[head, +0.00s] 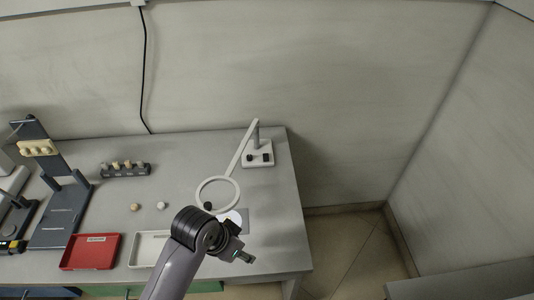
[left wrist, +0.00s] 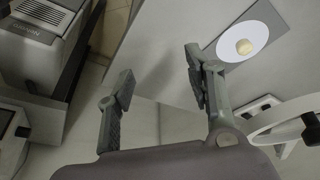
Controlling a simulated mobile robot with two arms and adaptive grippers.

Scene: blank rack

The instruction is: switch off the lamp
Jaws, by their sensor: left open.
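The lamp has a white base (head: 258,148) with two dark knobs at the back right of the table. A slanted white arm (head: 242,148) runs from it to a white ring head (head: 236,187). I cannot tell from the ring whether it is lit. In the left wrist view the lamp's ring (left wrist: 266,133) is cut off at the right edge, with the base (left wrist: 258,107) partly behind it. My left gripper (head: 242,254) is at the table's front right, in front of the lamp. Its open, empty fingers (left wrist: 158,75) are apart from the lamp. My right gripper is not in view.
A white disc (left wrist: 260,32) with a pale round piece lies on a grey mat near the lamp ring. A red tray (head: 90,252) and a white tray (head: 149,248) sit left of my arm. A dark stand (head: 62,212) is farther left. Floor is clear right of the table.

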